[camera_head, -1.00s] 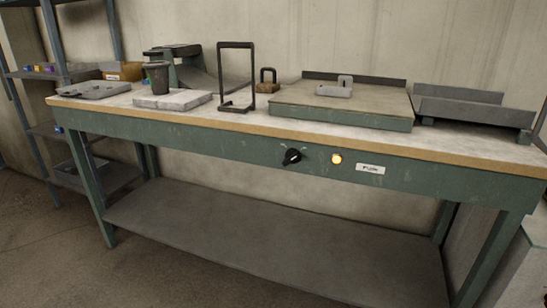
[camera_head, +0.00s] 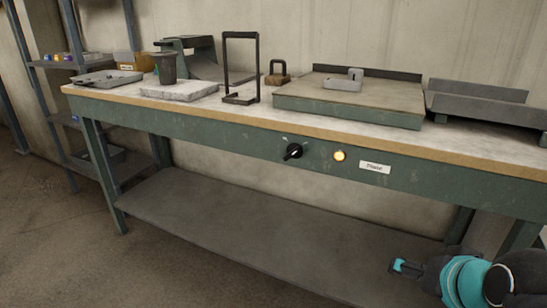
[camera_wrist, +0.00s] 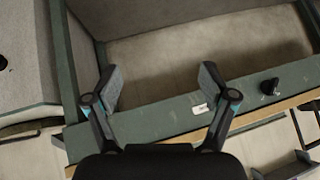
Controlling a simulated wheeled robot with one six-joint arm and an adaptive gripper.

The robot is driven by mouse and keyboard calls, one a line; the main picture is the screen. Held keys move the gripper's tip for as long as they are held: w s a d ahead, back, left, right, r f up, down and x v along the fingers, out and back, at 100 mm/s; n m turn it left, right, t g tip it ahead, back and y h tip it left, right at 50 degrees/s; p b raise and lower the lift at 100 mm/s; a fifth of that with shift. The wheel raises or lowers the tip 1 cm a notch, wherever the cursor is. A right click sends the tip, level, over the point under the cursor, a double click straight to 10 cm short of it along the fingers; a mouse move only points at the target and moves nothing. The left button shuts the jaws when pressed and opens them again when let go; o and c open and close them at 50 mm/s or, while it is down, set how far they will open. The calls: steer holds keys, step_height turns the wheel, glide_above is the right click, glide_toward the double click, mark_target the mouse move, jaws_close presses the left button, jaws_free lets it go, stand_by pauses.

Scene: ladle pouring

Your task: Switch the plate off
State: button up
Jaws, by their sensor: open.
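The black knob (camera_head: 293,151) is on the green front rail of the workbench, with its white pointer mark toward the lower left. Right of it the round lamp (camera_head: 339,156) glows orange, and a white label (camera_head: 375,167) follows. A wide flat plate (camera_head: 325,92) sits on the bench top above, with a small grey block on it. My gripper (camera_head: 405,267) is at the lower right, below the rail and apart from the knob. In the wrist view my gripper (camera_wrist: 162,85) is open and empty; the knob (camera_wrist: 269,87) shows right of its fingers and the label (camera_wrist: 200,109) beside the right finger.
On the bench top (camera_head: 230,114) stand a dark cup (camera_head: 167,70), a pale slab (camera_head: 178,91), a black frame (camera_head: 240,98), a small weight (camera_head: 277,77) and a grey tray (camera_head: 480,108). A lower shelf (camera_head: 250,215) spans beneath. Floor in front looks clear.

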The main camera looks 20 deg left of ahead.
steer(key=w+a+r+m+t+y+b, duration=0.2)
steer(key=w+a+r+m+t, duration=0.35)
steer(key=a, duration=0.55)
steer(key=w+a+r+m+t+y+b, duration=0.25)
steer(key=w+a+r+m, duration=0.3)
steer(key=w+a, duration=0.4)
steer(key=m+t+h+b, duration=0.25)
steer(key=m+h, duration=0.55)
steer(key=m, duration=0.8)
glide_toward(289, 154)
steer(key=shift+g, duration=0.25)
steer(key=w, duration=0.9)
steer(key=shift+w+d+r, duration=0.25)
steer(key=shift+d+r, duration=0.05)
steer(key=c, duration=1.2)
